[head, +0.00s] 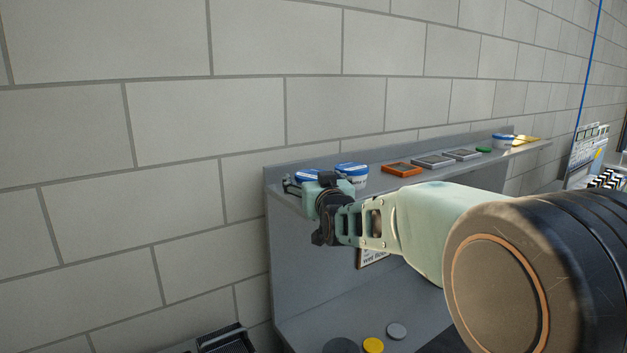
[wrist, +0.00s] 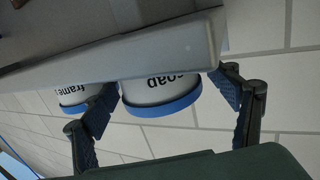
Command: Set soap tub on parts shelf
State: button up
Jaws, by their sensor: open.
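The soap tub (wrist: 160,92), white with a blue lid and the word "soap", stands on the grey shelf (head: 437,173). The wrist view shows it upside down, partly hidden by the shelf's front edge (wrist: 130,55). In the head view it appears to be the left blue-lidded tub (head: 307,175), partly covered by my gripper. My gripper (wrist: 166,98) is open at the shelf's left end, one finger to each side of the soap tub; I cannot tell whether either touches it. In the head view my gripper (head: 305,187) hides part of the shelf edge.
A similar tub marked "frame" (wrist: 72,92) stands close beside the soap tub, near one finger. Along the shelf lie an orange frame (head: 402,170), grey frames (head: 434,161) and another blue-lidded tub (head: 503,141). A block wall (head: 180,120) stands behind. Round discs (head: 373,345) lie below.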

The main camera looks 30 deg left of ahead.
jog(key=shift+r, duration=0.15)
jog(key=shift+s+d, duration=0.25)
jog(key=shift+s, duration=0.05)
jog(key=b+v, duration=0.3)
jog(key=v, duration=0.8)
jog(key=shift+d, duration=0.2)
